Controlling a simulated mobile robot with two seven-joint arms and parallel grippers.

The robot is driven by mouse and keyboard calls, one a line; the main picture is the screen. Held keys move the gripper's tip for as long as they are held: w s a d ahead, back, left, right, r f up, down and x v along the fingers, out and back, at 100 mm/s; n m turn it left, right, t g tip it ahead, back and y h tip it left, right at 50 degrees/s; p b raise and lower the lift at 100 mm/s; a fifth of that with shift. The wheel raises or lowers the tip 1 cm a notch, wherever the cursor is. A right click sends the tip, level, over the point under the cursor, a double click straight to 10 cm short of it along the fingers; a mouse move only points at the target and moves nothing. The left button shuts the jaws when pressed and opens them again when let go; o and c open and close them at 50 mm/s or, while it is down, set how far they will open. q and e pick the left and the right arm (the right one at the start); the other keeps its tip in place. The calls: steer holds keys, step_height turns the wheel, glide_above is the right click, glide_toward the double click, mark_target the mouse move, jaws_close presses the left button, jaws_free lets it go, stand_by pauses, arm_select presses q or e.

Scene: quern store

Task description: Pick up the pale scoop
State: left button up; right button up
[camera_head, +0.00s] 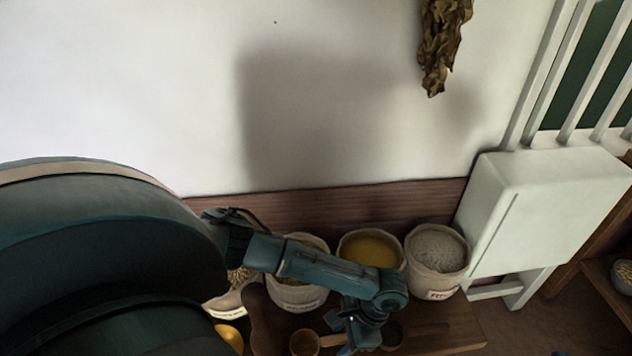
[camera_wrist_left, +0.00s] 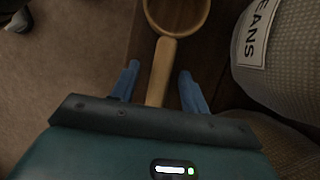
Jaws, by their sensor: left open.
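The pale scoop (camera_head: 304,343) lies on a dark wooden bench at the bottom of the head view, with its round bowl to the left and its handle running right toward my left gripper (camera_head: 357,341). In the left wrist view the scoop's pale handle (camera_wrist_left: 162,65) runs between the two blue fingers of my left gripper (camera_wrist_left: 159,68), which are apart with a gap on each side. The bowl (camera_wrist_left: 177,14) lies beyond the fingertips, cut by the top edge. The handle's near end is hidden behind the gripper body. My right gripper is not in view.
Several open sacks stand behind the scoop, including a yellow-filled one (camera_head: 371,249) and a pale-filled one (camera_head: 437,250). A sack labelled BEANS (camera_wrist_left: 285,65) is close right of my left gripper. A dark round thing (camera_head: 392,334) lies right of it. A white cabinet (camera_head: 540,205) stands right.

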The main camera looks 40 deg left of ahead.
arm_select(q)
steer(key=shift+f, duration=0.2)
steer(key=shift+c, duration=0.4)
jaws_close()
